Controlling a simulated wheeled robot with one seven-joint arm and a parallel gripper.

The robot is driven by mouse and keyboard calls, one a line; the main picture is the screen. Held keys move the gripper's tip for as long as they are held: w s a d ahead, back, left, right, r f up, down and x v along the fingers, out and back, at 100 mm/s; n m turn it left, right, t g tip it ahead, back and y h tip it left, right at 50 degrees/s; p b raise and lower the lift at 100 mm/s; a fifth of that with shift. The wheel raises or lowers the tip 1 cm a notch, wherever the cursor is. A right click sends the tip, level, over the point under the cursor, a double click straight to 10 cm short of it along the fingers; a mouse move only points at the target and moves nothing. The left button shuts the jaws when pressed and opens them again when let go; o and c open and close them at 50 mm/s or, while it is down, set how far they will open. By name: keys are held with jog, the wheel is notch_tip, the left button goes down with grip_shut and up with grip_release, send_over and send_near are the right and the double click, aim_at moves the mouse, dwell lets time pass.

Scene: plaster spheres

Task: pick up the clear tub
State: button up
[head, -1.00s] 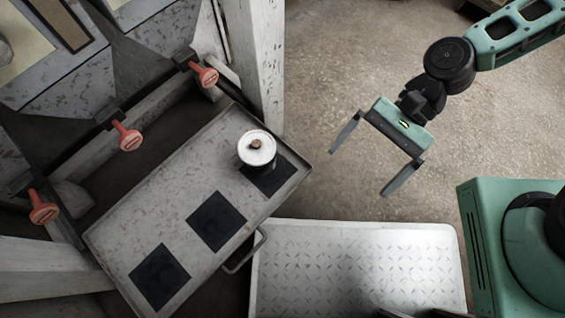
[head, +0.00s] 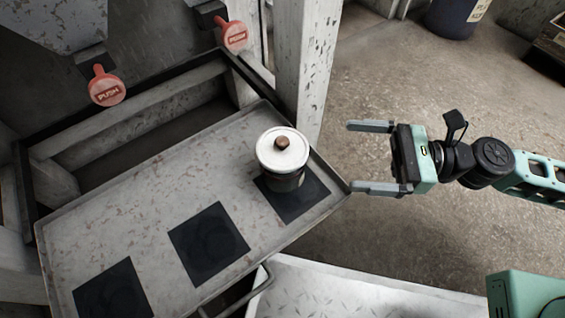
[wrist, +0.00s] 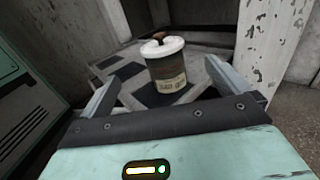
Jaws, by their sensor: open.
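The tub (head: 283,160) has a white lid with a brown knob and a see-through, dark-looking body. It stands upright on the black square at the right end of a worn metal tray (head: 140,215). In the wrist view the tub (wrist: 168,68) shows a pale label with print too small to read, and it appears ahead between my fingers. My gripper (head: 353,157) is open and empty, to the right of the tub and apart from it, with its fingers pointing left towards it. The lower finger is near the tray's right corner.
Two more black squares (head: 208,243) on the tray are empty. Red PUSH paddles (head: 106,88) hang behind the tray. A worn white post (head: 305,70) rises just behind the tub. A pale patterned plate (head: 350,292) lies in front, below the tray's right side.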

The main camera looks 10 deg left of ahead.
jog(key=p, duration=0.1)
send_near(282, 147)
jog(key=a, duration=0.1)
jog(key=a+f, duration=0.1)
jog(key=a, duration=0.2)
jog(key=shift+w+a+f, duration=0.1)
jog(key=shift+a+f, duration=0.05)
jog(key=shift+f, duration=0.1)
jog(key=shift+s+a+f+p, duration=0.15)
jog(key=shift+a+p, duration=0.35)
jog(key=shift+a, duration=0.95)
jog(key=shift+s+a+r+p, duration=0.1)
jog(key=shift+a+p, duration=0.4)
jog(key=shift+a, duration=0.95)
jog(key=c, duration=1.3)
